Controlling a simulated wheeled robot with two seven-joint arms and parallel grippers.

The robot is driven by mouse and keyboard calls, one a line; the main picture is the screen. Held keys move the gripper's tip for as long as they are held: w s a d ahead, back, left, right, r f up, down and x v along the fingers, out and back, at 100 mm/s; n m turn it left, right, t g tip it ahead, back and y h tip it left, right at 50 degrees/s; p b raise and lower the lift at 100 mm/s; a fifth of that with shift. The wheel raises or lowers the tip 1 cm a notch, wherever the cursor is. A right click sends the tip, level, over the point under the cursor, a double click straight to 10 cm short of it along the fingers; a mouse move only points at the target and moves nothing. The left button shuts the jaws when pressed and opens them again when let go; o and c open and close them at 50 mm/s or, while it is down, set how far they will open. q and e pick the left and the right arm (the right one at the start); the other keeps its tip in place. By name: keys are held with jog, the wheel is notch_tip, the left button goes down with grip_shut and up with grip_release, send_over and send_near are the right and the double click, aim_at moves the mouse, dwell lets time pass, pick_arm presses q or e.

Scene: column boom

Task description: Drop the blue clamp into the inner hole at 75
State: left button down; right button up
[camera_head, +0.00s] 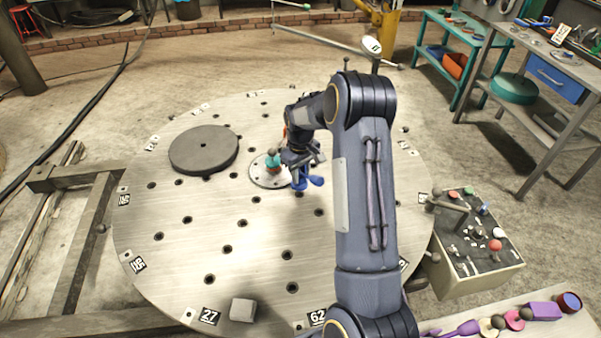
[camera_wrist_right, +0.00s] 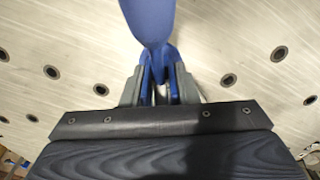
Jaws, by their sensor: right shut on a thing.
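My right gripper (camera_head: 301,164) is over the big round metal table (camera_head: 180,250), near its middle. It is shut on the blue clamp (camera_head: 300,182), which hangs below the fingers. In the right wrist view the clamp (camera_wrist_right: 150,20) sits between the two grey fingers, its broad blue end reaching up the picture. The table has several dark holes in rings, with number labels such as 27 (camera_head: 209,316) and 62 (camera_head: 317,317) at its rim. I cannot read a 75; my right arm covers part of the right side. My left gripper is not in view.
A dark grey disc (camera_head: 204,149) lies on the table at the upper left. A grey block (camera_head: 242,310) is near the front rim.

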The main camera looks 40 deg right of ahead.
aim_at(301, 183)
jog(key=shift+f, duration=0.1)
jog(key=shift+f+b, duration=1.65)
jog(key=shift+f, duration=0.5)
jog(key=o, duration=0.7)
jog(key=shift+r+p, duration=2.4)
jog(key=shift+r, duration=1.35)
